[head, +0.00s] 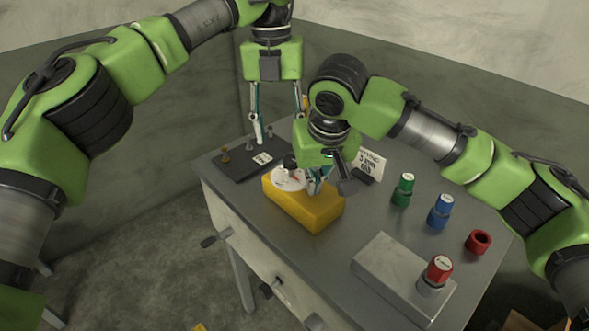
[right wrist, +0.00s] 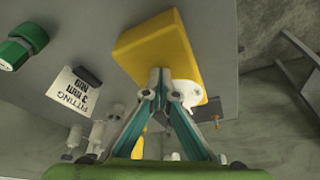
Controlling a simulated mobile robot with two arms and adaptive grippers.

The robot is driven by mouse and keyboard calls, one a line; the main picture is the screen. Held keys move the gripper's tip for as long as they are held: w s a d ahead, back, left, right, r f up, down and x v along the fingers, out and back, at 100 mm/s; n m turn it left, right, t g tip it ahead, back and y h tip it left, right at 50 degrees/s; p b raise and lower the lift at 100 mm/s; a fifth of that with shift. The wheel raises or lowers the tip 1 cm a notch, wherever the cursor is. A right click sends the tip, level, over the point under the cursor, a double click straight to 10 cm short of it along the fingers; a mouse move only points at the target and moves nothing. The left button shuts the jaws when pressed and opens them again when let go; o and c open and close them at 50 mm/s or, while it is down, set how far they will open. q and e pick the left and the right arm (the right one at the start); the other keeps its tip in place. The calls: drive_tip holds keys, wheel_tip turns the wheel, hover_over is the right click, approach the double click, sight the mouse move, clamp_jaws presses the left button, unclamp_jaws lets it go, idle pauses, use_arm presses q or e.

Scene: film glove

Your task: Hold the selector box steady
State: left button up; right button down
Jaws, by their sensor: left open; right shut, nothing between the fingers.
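The selector box (head: 318,212) is a yellow block on the grey table near its front left edge. My right gripper (head: 317,188) is shut and empty, pointing down at the box top beside the dial. In the right wrist view its fingertips (right wrist: 161,76) overlap the yellow box (right wrist: 152,47) and partly hide the dial (right wrist: 190,93); I cannot tell whether they touch. My left gripper (head: 280,126) is open and empty, above the table behind the box, apart from it.
A dark plate (head: 238,168) with small pegs lies left of the box. To the right are green (head: 403,190) and blue (head: 439,212) capped pieces, a red ring (head: 478,242), and a metal block (head: 393,273) bearing a red-capped piece (head: 437,273).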

sight(291, 159)
use_arm(q)
drive_tip(key=s+a+f+m+g+h, duration=0.1)
drive_tip(key=s+a+f+m+h, duration=0.1)
drive_tip(key=a+f+m, duration=0.45)
drive_tip(key=s+a+f+m+g+h, duration=0.1)
drive_tip(key=a+f+m, duration=0.3)
drive_tip(key=a+m, duration=0.45)
drive_tip(key=d+h, duration=0.3)
drive_tip(key=d+f+h, duration=0.1)
drive_tip(key=shift+s+d+t+h, duration=0.3)
drive_tip(key=shift+s+d, duration=0.05)
drive_tip(key=shift+s, duration=0.05)
drive_tip(key=r+t+h, duration=0.1)
drive_tip(key=t+h, duration=0.1)
drive_tip(key=h, duration=0.1)
drive_tip(key=d+r+t+h, duration=0.1)
drive_tip(key=t+h, duration=0.2)
drive_tip(key=r+n+t+h, duration=0.1)
drive_tip(key=t+h, duration=0.1)
drive_tip(key=h, duration=0.1)
drive_tip(key=shift+s+d+r+t, duration=0.15)
drive_tip(key=shift+d+r+t, duration=0.1)
drive_tip(key=shift+r+t, duration=0.05)
drive_tip(key=x, duration=1.2)
drive_tip(key=shift+a, duration=0.1)
